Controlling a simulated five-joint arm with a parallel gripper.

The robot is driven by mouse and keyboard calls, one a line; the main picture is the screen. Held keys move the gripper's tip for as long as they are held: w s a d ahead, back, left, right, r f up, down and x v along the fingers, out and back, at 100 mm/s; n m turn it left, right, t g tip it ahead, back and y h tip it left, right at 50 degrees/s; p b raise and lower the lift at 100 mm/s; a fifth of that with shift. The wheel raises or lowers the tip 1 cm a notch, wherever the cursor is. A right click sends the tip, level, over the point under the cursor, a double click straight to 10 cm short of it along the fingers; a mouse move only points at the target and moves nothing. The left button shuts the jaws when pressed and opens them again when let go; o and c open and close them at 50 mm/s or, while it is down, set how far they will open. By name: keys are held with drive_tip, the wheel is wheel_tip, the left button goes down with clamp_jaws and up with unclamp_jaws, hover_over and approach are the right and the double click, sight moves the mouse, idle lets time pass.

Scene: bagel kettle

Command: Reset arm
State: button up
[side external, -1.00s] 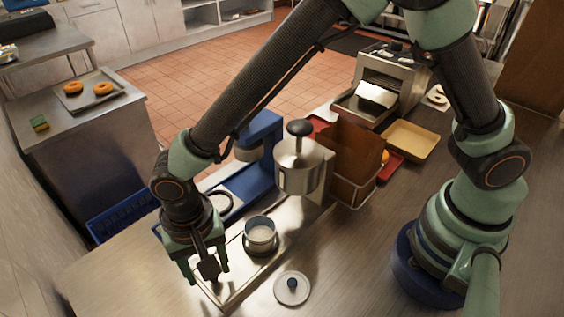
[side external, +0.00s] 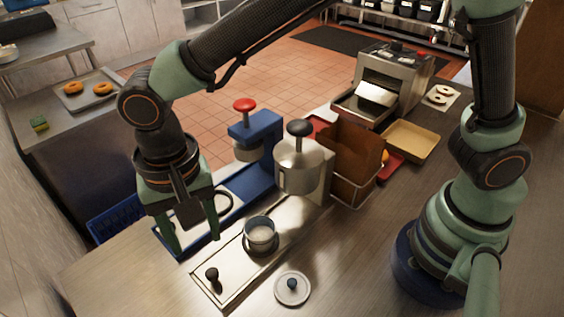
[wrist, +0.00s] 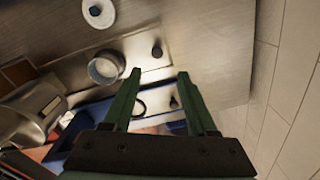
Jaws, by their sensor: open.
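My gripper (side external: 197,243) is open and empty, pointing down above the left end of the counter. Its green fingers also show in the wrist view (wrist: 159,74), apart with nothing between the tips. A dark knob (side external: 212,274) stands on the left end of the long metal tray (side external: 234,288), just below and right of my fingers. A small metal pot (side external: 260,236) sits on the same tray. A round lid (side external: 292,290) with a dark knob lies on the counter. A silver cylinder (side external: 298,172) with a black knob stands behind.
A blue press (side external: 262,135) with a red knob stands behind the tray. A brown bin (side external: 350,160), a yellow tray (side external: 411,141) and a toaster-like machine (side external: 392,78) stand at the back right. Two bagels lie on a far tray (side external: 68,103). The front counter is largely clear.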

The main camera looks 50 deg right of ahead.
drive_tip(key=w+d+r+n+t, duration=0.1)
drive_tip(key=d+r, duration=0.2)
drive_tip(key=d, duration=0.5)
drive_tip(key=w+d+r+n+t, duration=0.1)
drive_tip(key=d+r, duration=0.3)
drive_tip(key=d, duration=0.4)
drive_tip(key=w+d+r+n+t+y, duration=0.1)
drive_tip(key=d+r+t, duration=0.1)
drive_tip(key=d, duration=0.6)
drive_tip(key=shift+d+r, duration=0.2)
drive_tip(key=shift+r, duration=0.5)
drive_tip(key=s+d+n+t+h, duration=0.1)
drive_tip(key=s+d, duration=0.2)
drive_tip(key=d, duration=0.4)
drive_tip(key=shift+r+t, duration=0.15)
drive_tip(key=shift+t, duration=0.15)
